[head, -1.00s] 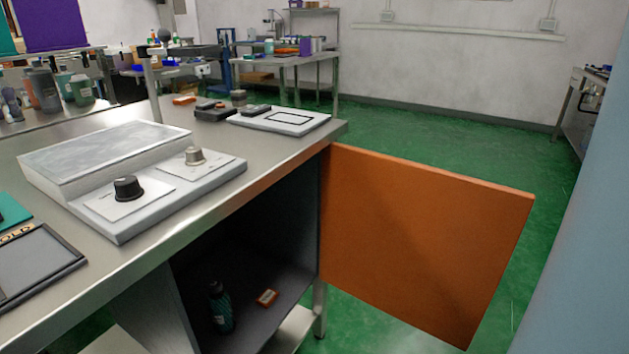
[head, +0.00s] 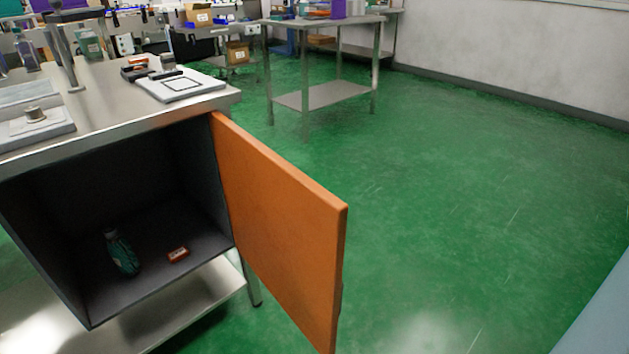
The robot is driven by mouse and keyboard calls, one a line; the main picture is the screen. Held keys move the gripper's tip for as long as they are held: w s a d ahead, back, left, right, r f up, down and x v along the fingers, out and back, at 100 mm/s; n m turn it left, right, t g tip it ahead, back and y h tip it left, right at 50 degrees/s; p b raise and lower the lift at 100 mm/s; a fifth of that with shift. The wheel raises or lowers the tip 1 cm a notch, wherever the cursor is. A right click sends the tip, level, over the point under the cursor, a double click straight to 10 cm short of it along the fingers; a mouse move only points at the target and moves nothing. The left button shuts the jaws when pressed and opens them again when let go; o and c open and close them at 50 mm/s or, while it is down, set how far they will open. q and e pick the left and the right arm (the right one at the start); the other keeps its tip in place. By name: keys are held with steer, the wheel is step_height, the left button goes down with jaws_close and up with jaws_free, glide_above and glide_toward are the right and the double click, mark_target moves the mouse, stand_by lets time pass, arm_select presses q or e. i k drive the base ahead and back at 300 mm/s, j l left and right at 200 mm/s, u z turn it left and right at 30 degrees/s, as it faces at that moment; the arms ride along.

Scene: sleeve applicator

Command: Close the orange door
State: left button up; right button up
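The orange door (head: 283,226) stands wide open, hinged at the right front edge of a dark cabinet (head: 165,200) under the steel bench. It swings out toward me and to the right. Its free edge faces me and its lower end is cut off by the bottom of the picture. Inside the cabinet a dark green bottle (head: 121,252) and a small orange box (head: 178,254) rest on the floor of the compartment. Neither of my grippers is in view.
The steel bench top (head: 110,100) carries a white tray (head: 181,86) and a knobbed device (head: 36,122) at left. A lower shelf (head: 190,312) juts out below the cabinet. Another steel table (head: 325,95) stands behind. Green floor right of the door is clear.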

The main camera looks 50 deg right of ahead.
mark_target(290, 229)
steer(key=k+l+u, duration=0.1)
steer(key=l+u, duration=0.2)
steer(key=l, duration=1.35)
steer(key=i+l, duration=0.15)
steer(key=l, duration=0.15)
steer(key=i+l, duration=0.15)
steer(key=l, duration=0.2)
